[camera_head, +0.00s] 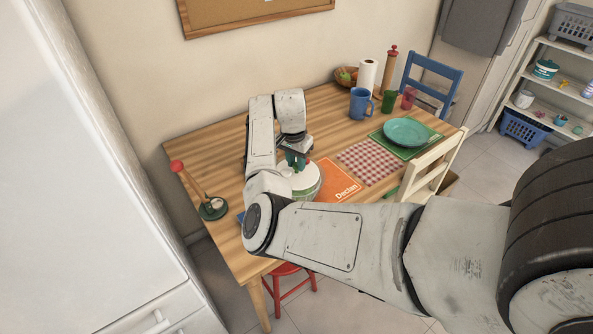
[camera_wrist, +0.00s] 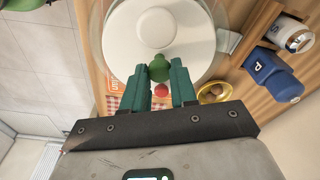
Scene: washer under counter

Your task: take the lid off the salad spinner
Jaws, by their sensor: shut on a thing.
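The salad spinner (camera_head: 308,193) stands on the wooden table, left of the orange placemat. Its round white lid (camera_wrist: 150,25) has a green knob (camera_wrist: 159,66), and a clear rim shows around the lid in the wrist view. My gripper (camera_wrist: 160,74) has green fingers on both sides of the knob and is shut on it. In the head view my gripper (camera_head: 296,158) comes down on the lid (camera_head: 303,176) from above, and my arm hides part of the spinner's near side. I cannot tell whether any gap lies between lid and bowl.
An orange placemat (camera_head: 336,182) and a checked cloth (camera_head: 368,161) lie to the right. Beyond are a teal plate (camera_head: 406,132), a blue mug (camera_head: 360,101) and a paper roll (camera_head: 367,75). A cream chair (camera_head: 432,170) stands at the right.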

